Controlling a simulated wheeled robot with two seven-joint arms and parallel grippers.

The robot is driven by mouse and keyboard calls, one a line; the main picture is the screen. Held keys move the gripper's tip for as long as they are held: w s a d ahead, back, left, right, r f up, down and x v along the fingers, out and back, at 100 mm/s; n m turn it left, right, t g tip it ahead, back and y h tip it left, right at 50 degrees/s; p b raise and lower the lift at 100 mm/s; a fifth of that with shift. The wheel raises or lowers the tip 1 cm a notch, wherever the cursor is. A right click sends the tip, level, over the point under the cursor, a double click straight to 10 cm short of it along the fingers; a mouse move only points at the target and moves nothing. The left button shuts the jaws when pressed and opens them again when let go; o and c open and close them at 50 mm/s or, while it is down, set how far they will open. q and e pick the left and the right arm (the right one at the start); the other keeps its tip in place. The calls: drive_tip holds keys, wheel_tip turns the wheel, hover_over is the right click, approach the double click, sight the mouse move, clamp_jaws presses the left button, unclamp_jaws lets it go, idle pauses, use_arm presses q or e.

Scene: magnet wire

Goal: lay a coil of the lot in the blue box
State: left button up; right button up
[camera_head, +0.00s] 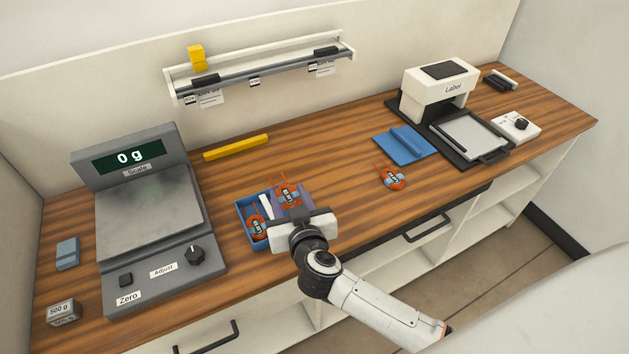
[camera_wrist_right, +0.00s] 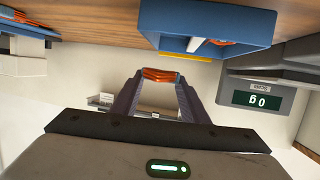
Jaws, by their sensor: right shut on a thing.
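My right gripper (camera_head: 291,203) is shut on a red-orange wire coil with a white label (camera_head: 288,193). In the right wrist view this coil (camera_wrist_right: 159,75) sits between the fingertips. In the head view the held coil and gripper overlap the right part of the blue box (camera_head: 243,212), hiding much of it. The box (camera_wrist_right: 207,18) also shows in the wrist view, apart from the held coil. Another coil (camera_head: 257,226) lies in the left part of the box. A third coil (camera_head: 391,178) lies on the bench to the right. My left gripper is not in view.
A scale reading 0 g (camera_head: 150,215) stands left of the box. A yellow bar (camera_head: 236,147) lies behind it. A blue pad (camera_head: 402,145) and a label press (camera_head: 440,95) stand at the right. The wood between box and pad is mostly clear.

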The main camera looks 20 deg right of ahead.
drive_tip(key=shift+a, duration=0.3)
drive_tip(key=shift+f+b, duration=0.35)
drive_tip(key=shift+f, duration=0.5)
drive_tip(key=shift+f+b, duration=0.7)
drive_tip(key=shift+b, duration=0.05)
drive_tip(key=shift+f+b, duration=0.55)
drive_tip(key=shift+b, duration=0.35)
drive_tip(key=o, duration=1.2)
